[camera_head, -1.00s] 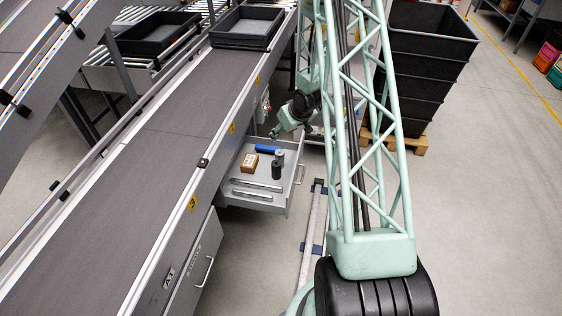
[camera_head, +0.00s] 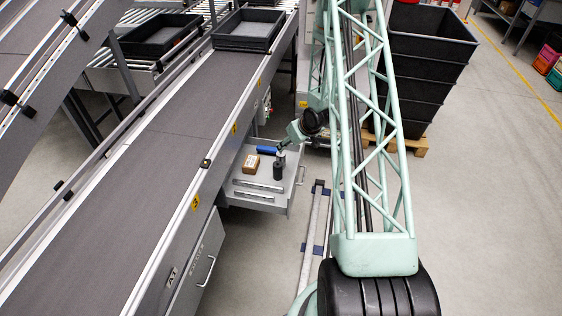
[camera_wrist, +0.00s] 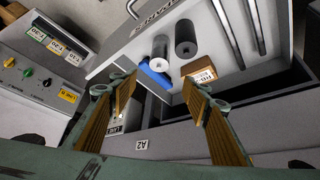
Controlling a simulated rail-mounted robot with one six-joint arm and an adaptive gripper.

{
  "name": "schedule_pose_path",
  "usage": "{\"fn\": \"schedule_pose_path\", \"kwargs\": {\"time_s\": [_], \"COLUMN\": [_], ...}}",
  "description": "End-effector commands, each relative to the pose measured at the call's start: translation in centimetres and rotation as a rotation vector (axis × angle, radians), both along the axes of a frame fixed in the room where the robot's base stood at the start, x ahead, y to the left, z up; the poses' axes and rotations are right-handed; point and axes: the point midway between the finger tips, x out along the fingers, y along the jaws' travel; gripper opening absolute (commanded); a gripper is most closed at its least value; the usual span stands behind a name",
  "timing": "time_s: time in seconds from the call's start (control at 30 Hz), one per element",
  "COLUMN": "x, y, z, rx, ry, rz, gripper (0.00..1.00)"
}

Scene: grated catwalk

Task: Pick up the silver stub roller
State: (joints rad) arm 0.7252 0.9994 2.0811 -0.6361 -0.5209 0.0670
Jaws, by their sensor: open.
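The silver stub roller (camera_head: 281,159) stands in the open grey drawer, just behind a black roller (camera_head: 278,171). In the wrist view the silver roller (camera_wrist: 160,47) shows beside the darker roller (camera_wrist: 185,38), beyond the fingertips. My gripper (camera_wrist: 158,85) is open and empty, with its two ribbed fingers spread apart. In the head view my gripper (camera_head: 283,148) is small, just above the silver roller and partly overlapping it in the picture; I cannot tell the exact gap.
The drawer (camera_head: 246,187) also holds a blue item (camera_head: 267,150), a small brown box (camera_head: 251,164) and metal bars (camera_head: 255,189). A conveyor (camera_head: 150,150) runs along its left. Stacked black bins (camera_head: 425,70) stand at the back right. A control panel (camera_wrist: 40,78) shows in the wrist view.

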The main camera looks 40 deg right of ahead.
Motion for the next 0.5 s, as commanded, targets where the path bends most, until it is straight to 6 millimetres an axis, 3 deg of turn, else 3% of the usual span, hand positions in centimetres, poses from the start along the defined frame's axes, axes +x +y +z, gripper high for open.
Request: {"fn": "schedule_pose_path", "kwargs": {"time_s": [0.5], "x": [2.8], "y": [-0.4], "z": [-4.7], "rx": [0.0], "ry": [0.0], "rz": [0.001], "gripper": [0.44]}}
